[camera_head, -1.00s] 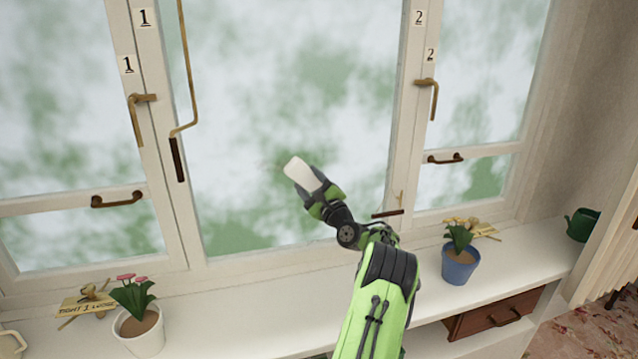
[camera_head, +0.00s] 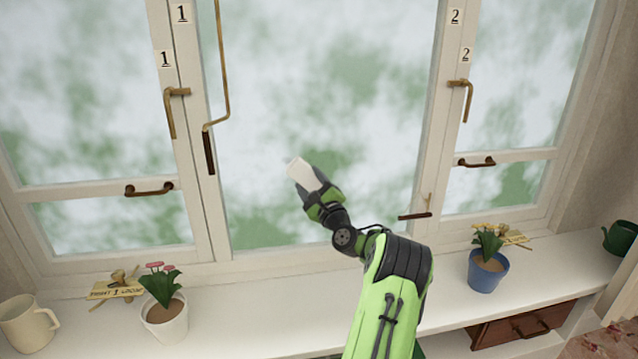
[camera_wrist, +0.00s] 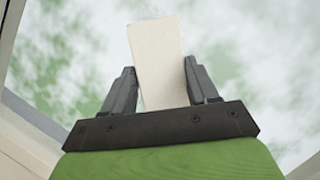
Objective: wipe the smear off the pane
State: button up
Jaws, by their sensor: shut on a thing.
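My gripper (camera_head: 314,185) is shut on a pale, off-white block (camera_head: 301,172) and holds it up in front of the middle window pane (camera_head: 270,110). In the wrist view the block (camera_wrist: 158,60) stands between the two dark fingers, its far end pointing at the glass. I cannot tell whether the block touches the pane. The pane looks cloudy white with green patches. I cannot single out a smear from this cloudiness; part of the glass is hidden behind my arm and the block.
On the white sill (camera_head: 270,315) stand a white pot with pink flowers (camera_head: 165,318), a blue pot (camera_head: 486,271), a cream mug (camera_head: 28,323) and a green watering can (camera_head: 620,238). A brass stay (camera_head: 222,70) hangs along the pane's left side. A dark handle (camera_head: 414,216) sits at lower right.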

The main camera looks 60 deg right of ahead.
aim_at(297, 174)
jog(key=shift+w+a+r, duration=0.15)
jog(key=shift+w+a, duration=0.9)
jog(key=shift+w, duration=0.15)
jog(key=shift+w+a+p, duration=0.4)
jog(key=shift+w+a, duration=0.85)
jog(key=shift+w, duration=0.15)
notch_tip(297, 174, up, 2)
jog(key=shift+d+p, duration=0.1)
jog(key=shift+p, duration=0.9)
jog(key=shift+s+d+f, duration=0.2)
jog(key=shift+s+d, duration=1)
jog(key=shift+s, duration=0.25)
jog(key=shift+s+d+r+p, duration=0.1)
jog(key=shift+s+d+p, duration=0.25)
jog(key=shift+s+d, duration=1.4)
jog(key=shift+s+d+p, duration=0.35)
jog(key=shift+s+d, duration=1.2)
jog(key=shift+s, duration=0.4)
jog(key=shift+s+d+p, duration=0.25)
jog(key=shift+s+d, duration=0.9)
jog(key=shift+s, duration=0.25)
jog(key=shift+s+d+p, duration=0.25)
jog(key=shift+s+d, duration=0.9)
jog(key=shift+s, duration=0.2)
jog(key=shift+a, duration=0.1)
